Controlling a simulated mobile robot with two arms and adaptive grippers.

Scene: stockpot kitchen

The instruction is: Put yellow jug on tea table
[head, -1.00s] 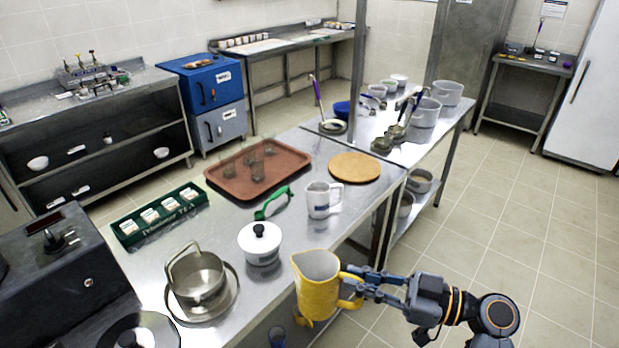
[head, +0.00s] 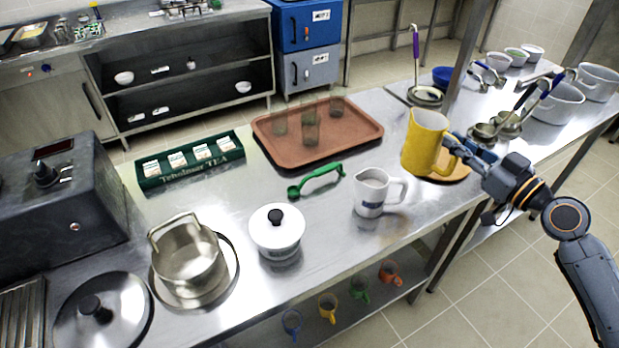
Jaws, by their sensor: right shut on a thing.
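The yellow jug (head: 424,143) is upright at the right part of the steel table with the tea box (head: 340,240). My right gripper (head: 461,150) is shut on the jug's handle, at the jug's right side. The jug hides part of the round wooden board (head: 459,172) behind it. I cannot tell whether the jug's base touches the table or is a little above it. My left gripper is not in view.
A white mug-like jug (head: 369,194) stands left of the yellow jug. A green strainer (head: 317,180), a brown tray (head: 351,125) with glasses, a white lidded pot (head: 276,232) and the tea box (head: 190,163) are farther left. Ladles and pots stand at the right.

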